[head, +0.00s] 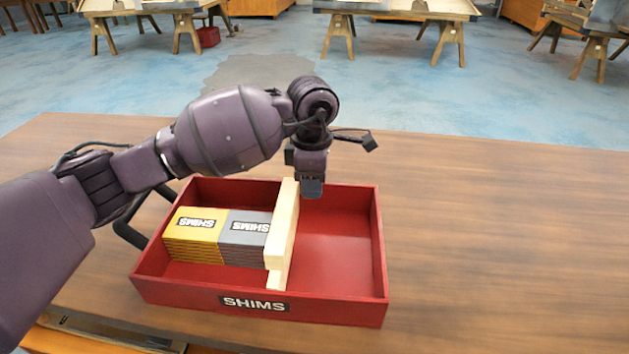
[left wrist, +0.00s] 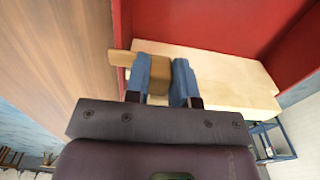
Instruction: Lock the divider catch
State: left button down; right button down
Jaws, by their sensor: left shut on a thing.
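A pale wooden divider (head: 284,225) stands across the red tray (head: 335,308) labelled SHIMS, splitting it into a left and a right compartment. My left gripper (head: 312,188) points down at the divider's far end, near the tray's back wall. In the left wrist view my left gripper (left wrist: 162,88) is shut on a small brown wooden catch (left wrist: 159,73), with a blue fingertip on each side. A brown wooden piece (left wrist: 122,58) sticks out to the left of the fingers there. The pale divider (left wrist: 225,78) lies beside the fingers. In the head view the gripper hides the catch.
Yellow (head: 193,235) and grey (head: 247,238) shim packs fill much of the left compartment. The right compartment is empty. A dark handle (head: 128,232) is at the tray's left side. The wooden table (head: 480,240) is clear to the right.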

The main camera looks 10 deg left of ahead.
pick_arm(q)
jog(key=c, duration=1)
grip_release()
jog(key=shift+o, duration=0.2)
notch_tip(320, 180, up, 11)
jog(key=p, duration=0.2)
jog(key=shift+s+f, duration=0.1)
jog(key=shift+f, duration=0.1)
